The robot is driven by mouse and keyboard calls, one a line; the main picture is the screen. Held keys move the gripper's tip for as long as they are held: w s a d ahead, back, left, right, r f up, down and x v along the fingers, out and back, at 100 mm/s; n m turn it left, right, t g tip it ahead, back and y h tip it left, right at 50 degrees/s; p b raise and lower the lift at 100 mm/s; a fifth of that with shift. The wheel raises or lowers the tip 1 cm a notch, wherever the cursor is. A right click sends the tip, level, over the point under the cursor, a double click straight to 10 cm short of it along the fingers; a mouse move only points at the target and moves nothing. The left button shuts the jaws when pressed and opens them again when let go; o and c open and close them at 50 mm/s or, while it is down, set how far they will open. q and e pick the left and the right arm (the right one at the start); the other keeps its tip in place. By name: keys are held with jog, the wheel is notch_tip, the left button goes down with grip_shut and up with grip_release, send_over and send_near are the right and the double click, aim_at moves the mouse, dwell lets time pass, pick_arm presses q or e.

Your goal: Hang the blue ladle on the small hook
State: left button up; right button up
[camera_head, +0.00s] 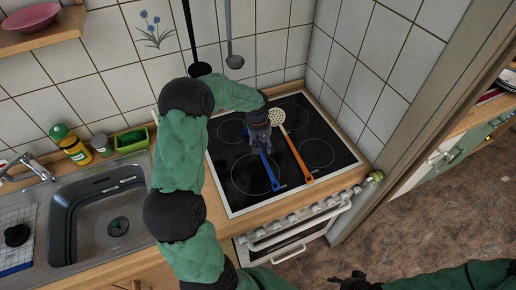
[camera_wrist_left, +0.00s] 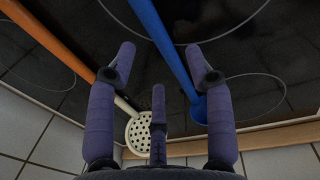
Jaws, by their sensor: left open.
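The blue ladle (camera_head: 268,172) lies on the black cooktop, its handle pointing toward the front edge. My right gripper (camera_head: 356,283) is only partly in view at the bottom edge. The small hook is not visible.
An orange-handled skimmer (camera_head: 296,155) lies close to the right of the ladle. The sink (camera_head: 98,215) is at left. A wooden panel (camera_head: 420,110) rises at right.

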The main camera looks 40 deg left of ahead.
aim_at(263, 153)
pick_arm(q)
jog(key=f, duration=0.4)
jog(key=shift+d, duration=0.25)
jog(key=shift+r, duration=0.1)
jog(key=shift+c, duration=0.2)
grip_shut()
jog(key=shift+r, duration=0.1)
